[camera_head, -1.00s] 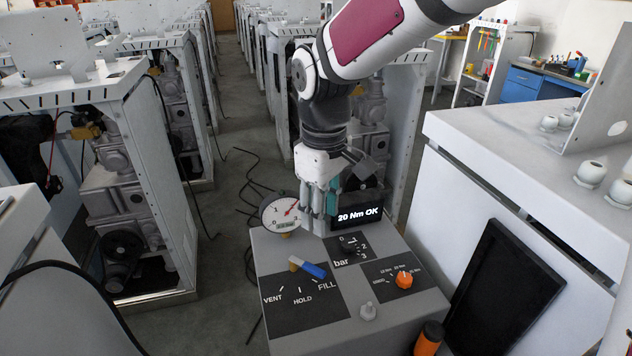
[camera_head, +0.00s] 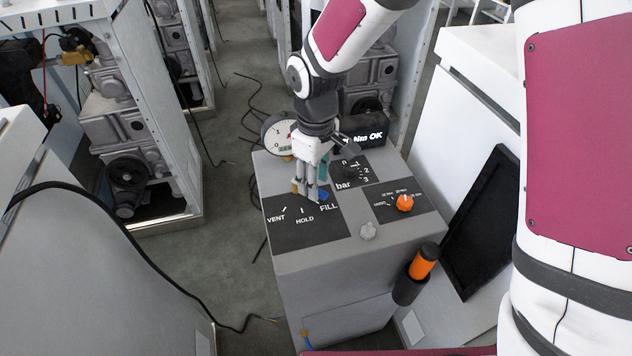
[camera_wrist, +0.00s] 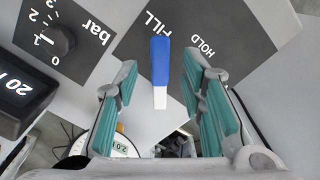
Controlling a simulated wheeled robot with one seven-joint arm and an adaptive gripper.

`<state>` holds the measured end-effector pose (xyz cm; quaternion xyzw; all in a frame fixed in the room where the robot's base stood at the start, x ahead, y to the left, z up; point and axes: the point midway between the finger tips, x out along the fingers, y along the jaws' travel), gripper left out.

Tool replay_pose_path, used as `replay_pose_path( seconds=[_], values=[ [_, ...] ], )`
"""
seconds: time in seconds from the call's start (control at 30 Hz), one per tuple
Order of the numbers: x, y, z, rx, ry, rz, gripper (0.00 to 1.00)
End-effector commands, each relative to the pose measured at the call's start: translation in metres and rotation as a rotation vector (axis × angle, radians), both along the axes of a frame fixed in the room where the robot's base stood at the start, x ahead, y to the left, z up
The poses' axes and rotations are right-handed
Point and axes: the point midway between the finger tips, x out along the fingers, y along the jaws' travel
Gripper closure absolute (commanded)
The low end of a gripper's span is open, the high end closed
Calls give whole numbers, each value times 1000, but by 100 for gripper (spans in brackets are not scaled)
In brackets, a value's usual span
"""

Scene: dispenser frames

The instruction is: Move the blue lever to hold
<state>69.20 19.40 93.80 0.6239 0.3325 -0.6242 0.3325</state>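The blue lever (camera_head: 323,196) is on the dark VENT/HOLD/FILL plate (camera_head: 315,233) on top of the grey cabinet. Its blue end points towards the FILL label. My gripper (camera_head: 310,190) is down over the lever and hides much of it in the head view. In the wrist view, the lever (camera_wrist: 160,62) lies between the two teal-padded fingers of my gripper (camera_wrist: 164,88). The fingers are open, with a visible gap on each side of the lever. The HOLD label (camera_wrist: 202,46) shows to the right of FILL there.
Beside the plate are a black bar knob (camera_head: 350,171) and an orange knob (camera_head: 404,203). A round gauge (camera_head: 278,134) and a black display (camera_head: 364,131) stand behind my gripper.

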Motion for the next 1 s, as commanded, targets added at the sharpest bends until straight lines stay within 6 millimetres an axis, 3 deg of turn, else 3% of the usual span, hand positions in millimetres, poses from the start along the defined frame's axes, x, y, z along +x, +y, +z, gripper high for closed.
replay_pose_path(
  seconds=[0.2, 0.47, 0.63, 0.67, 1.0],
  values=[
    [0, 0, -15, 0, 1, -1, 63],
    [0, 0, -16, 0, 0, -1, 63],
    [0, 0, -15, 0, 0, -1, 97],
    [0, 0, -15, 0, 0, -1, 100],
    [-1, 0, -15, 0, 0, -17, 100]
  ],
)
